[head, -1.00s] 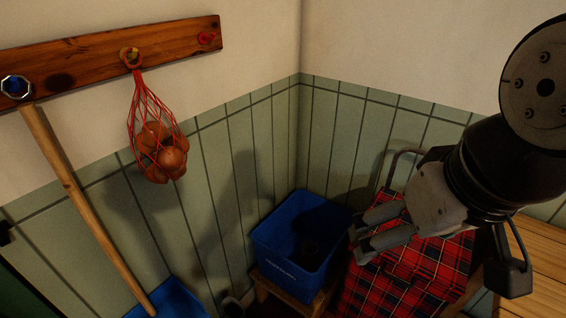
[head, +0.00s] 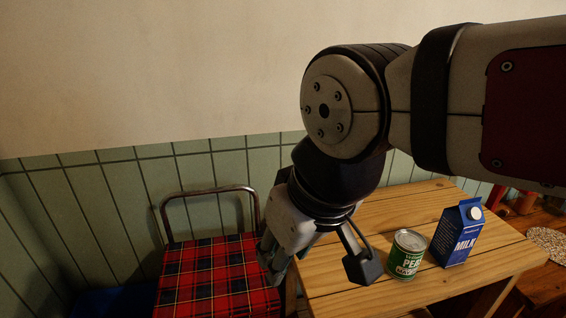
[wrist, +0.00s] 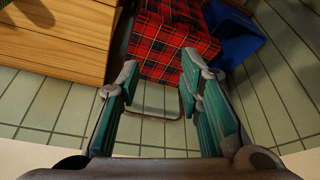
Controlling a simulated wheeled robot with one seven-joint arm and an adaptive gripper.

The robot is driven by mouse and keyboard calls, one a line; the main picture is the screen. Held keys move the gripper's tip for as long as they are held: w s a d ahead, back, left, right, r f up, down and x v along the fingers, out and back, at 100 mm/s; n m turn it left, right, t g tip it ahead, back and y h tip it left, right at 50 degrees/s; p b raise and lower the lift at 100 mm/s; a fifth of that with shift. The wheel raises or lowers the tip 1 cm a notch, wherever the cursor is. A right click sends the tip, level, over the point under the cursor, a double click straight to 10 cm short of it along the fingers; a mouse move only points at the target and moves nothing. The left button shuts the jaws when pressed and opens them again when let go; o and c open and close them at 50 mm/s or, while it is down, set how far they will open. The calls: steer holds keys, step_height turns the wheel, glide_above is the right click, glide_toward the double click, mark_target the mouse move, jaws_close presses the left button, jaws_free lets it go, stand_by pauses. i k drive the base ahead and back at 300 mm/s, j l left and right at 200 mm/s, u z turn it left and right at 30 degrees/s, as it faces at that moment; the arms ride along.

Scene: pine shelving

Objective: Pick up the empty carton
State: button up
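A blue milk carton (head: 459,234) with a white cap stands upright on the pine table, at the right in the head view. Whether it is empty does not show. My gripper (head: 268,272) hangs left of the table in the head view, in front of the red tartan trolley and apart from the carton. In the wrist view my gripper (wrist: 165,95) has its two green-padded fingers spread wide with nothing between them. The carton is not in the wrist view.
A green can of peas (head: 407,254) stands on the pine table (head: 345,270), just left of the carton. The tartan trolley (head: 215,275) with a metal handle is left of the table. A blue bin (wrist: 232,38) shows beside it. A wooden surface with a speckled mat (head: 550,240) is at the far right.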

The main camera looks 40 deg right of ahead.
mark_target(459, 228)
steer(key=z, duration=1.65)
steer(key=i+l+u, duration=0.15)
steer(key=l, duration=0.15)
steer(key=l+u, duration=0.15)
steer(key=i+l, duration=0.05)
steer(key=l, duration=0.05)
